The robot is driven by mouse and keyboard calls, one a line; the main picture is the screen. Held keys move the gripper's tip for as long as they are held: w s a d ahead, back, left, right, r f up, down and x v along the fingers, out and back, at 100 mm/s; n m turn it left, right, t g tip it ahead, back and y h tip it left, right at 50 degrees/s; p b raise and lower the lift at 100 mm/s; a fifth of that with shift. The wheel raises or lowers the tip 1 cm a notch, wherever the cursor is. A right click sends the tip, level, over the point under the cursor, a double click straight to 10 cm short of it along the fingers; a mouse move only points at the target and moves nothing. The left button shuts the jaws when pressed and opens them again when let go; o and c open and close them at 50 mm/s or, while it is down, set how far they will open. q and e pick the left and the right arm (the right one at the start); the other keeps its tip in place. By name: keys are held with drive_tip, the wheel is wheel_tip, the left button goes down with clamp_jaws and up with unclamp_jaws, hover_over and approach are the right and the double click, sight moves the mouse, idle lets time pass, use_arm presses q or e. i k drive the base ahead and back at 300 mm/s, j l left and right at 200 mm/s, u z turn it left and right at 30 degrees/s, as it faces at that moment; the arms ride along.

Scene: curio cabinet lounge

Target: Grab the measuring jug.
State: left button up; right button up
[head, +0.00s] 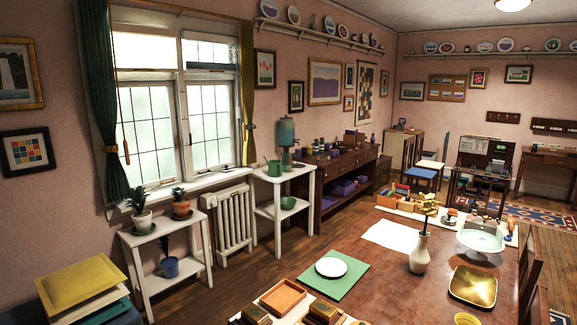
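I cannot make out a thing that is clearly a measuring jug. A small green vessel (273,168), which looks like a jug or a watering can, stands on the top of the white stand (299,172) right of the radiator. Another green vessel (288,202) sits on that stand's lower shelf. Both are too small to identify surely. A white vase (420,255) with a yellow flower stands on the brown table in front. Neither of my grippers is in view.
The brown table (385,290) fills the lower right, with a white plate (331,267) on a green mat, a gold tray (473,286) and a glass bowl (481,238). A chair (532,265) is at its right. Wooden floor (235,278) is clear between table and window-side stands.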

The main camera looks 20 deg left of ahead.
sight(286, 157)
drive_tip(key=j+u, duration=0.4)
drive_tip(key=i+j+u, duration=0.35)
drive_tip(key=i+j, duration=0.35)
drive_tip(key=j, duration=0.25)
drive_tip(key=i+j+u, duration=0.4)
drive_tip(key=i+j, duration=0.35)
drive_tip(key=i+l+z, duration=0.1)
drive_tip(key=i+z, duration=0.15)
drive_tip(key=i, duration=0.25)
drive_tip(key=i+z, duration=0.25)
drive_tip(key=i, duration=0.25)
drive_tip(key=i+j+z, duration=0.25)
drive_tip(key=i, duration=0.3)
drive_tip(key=i+j+z, duration=0.1)
drive_tip(key=i+z, duration=0.15)
drive_tip(key=i, duration=0.25)
drive_tip(key=i+l+z, duration=0.1)
drive_tip(key=i+z, duration=0.15)
drive_tip(key=i, duration=0.5)
drive_tip(key=i+z, duration=0.2)
drive_tip(key=i, duration=0.6)
drive_tip(key=i+j+z, duration=0.25)
drive_tip(key=i, duration=0.5)
